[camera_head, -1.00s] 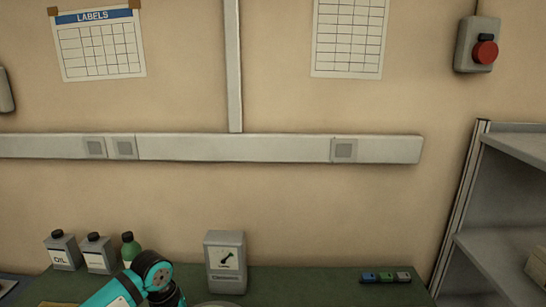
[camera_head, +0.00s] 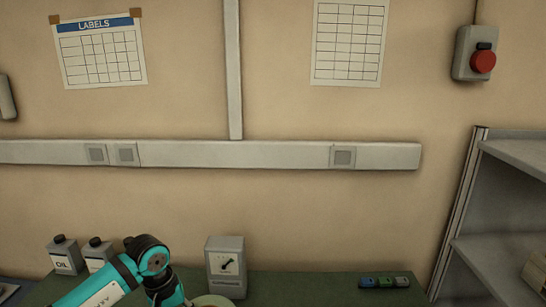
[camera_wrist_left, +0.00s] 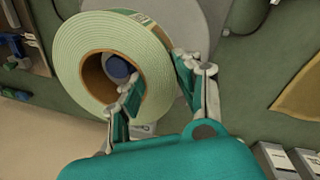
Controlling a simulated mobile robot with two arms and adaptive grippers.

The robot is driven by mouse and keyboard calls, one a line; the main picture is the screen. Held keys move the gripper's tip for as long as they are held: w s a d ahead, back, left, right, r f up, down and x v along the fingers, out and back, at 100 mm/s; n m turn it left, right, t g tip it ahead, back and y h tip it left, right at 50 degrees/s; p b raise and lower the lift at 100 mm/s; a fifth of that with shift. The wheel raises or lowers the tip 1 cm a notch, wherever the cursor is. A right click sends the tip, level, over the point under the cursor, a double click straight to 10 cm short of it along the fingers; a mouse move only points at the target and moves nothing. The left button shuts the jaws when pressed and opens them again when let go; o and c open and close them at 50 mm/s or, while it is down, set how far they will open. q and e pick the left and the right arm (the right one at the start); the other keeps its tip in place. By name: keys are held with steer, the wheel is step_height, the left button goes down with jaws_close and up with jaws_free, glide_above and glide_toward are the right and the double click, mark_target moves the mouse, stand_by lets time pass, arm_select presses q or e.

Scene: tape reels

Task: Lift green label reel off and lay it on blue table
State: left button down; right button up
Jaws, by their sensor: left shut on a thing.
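The green label reel (camera_wrist_left: 75,62) is a pale green roll with a brown core, large in the left wrist view. My left gripper (camera_wrist_left: 157,72) is shut on its wall, one finger inside the core and the other against the outer side. A blue-grey round post end (camera_wrist_left: 118,68) shows through the core; I cannot tell whether the reel is clear of it. In the head view only the reel's pale top edge (camera_head: 211,300) shows, beside my teal left arm. A bluish surface (camera_head: 8,291), perhaps the blue table, shows at the lower left. My right gripper is not in view.
A grey box with a dial (camera_head: 226,264) stands close behind the reel on the green bench (camera_head: 310,287). Bottles, one marked OIL (camera_head: 64,258), stand behind my arm. Small coloured blocks (camera_head: 384,282) lie right. A grey shelf (camera_head: 500,247) stands far right.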

arm_select(q)
steer(key=shift+r+p, duration=0.45)
steer(key=shift+r, duration=1.2)
